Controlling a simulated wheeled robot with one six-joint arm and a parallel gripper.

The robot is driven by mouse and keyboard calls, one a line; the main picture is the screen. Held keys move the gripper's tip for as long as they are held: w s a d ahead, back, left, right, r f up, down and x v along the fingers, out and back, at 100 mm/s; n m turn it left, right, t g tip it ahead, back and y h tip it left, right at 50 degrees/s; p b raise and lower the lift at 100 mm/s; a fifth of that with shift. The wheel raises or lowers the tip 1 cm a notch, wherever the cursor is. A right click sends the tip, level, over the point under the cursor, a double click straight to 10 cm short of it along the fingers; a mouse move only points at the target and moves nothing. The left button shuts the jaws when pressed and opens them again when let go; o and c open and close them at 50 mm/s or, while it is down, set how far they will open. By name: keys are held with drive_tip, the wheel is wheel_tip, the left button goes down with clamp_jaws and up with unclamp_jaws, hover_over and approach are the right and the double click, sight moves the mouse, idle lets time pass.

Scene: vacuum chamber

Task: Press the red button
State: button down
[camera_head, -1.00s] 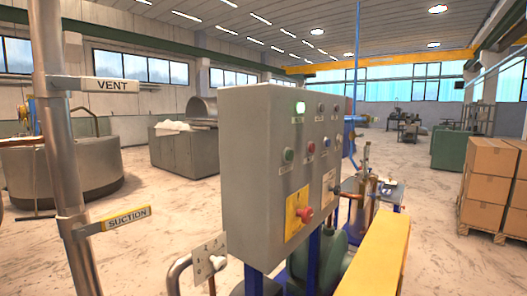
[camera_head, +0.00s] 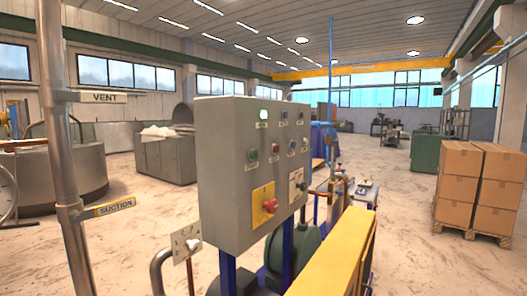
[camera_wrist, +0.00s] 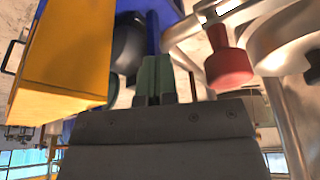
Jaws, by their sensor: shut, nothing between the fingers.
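A grey control box (camera_head: 225,185) stands in the middle of the head view. On its front face, a small red button (camera_head: 276,148) sits between a green button (camera_head: 252,154) and a blue one (camera_head: 291,144). Lower down, a larger red mushroom button (camera_head: 269,205) sticks out from a yellow plate (camera_head: 258,214). My gripper (camera_wrist: 155,75) shows only in the wrist view, its greenish fingers shut together and empty. A red knob-like part (camera_wrist: 229,66) is right of the fingers there, apart from them; I cannot tell whether it is one of the buttons.
A yellow beam (camera_head: 335,255) runs in front of the box and shows in the wrist view (camera_wrist: 65,60). A metal pole (camera_head: 58,140) with VENT and SUCTION labels stands at left. Stacked cartons (camera_head: 475,185) stand on a pallet at right.

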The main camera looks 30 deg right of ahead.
drive_tip(key=w+d+r+m+t+h+p, duration=0.45)
drive_tip(key=w+d+r+t, duration=0.35)
drive_tip(key=w+d+r, duration=0.75)
drive_tip(key=w+d+r+t+p, duration=0.2)
drive_tip(key=d+r+t, duration=0.4)
drive_tip(key=r, duration=0.5)
drive_tip(key=w+d+r+t+p, duration=0.2)
drive_tip(key=d+r+t, duration=0.4)
drive_tip(key=r, duration=0.6)
drive_tip(key=shift+d+r+y+p, duration=0.15)
drive_tip(key=shift+d+y+p, duration=0.2)
drive_tip(key=shift+d+p, duration=0.5)
drive_tip(key=shift+d, duration=0.15)
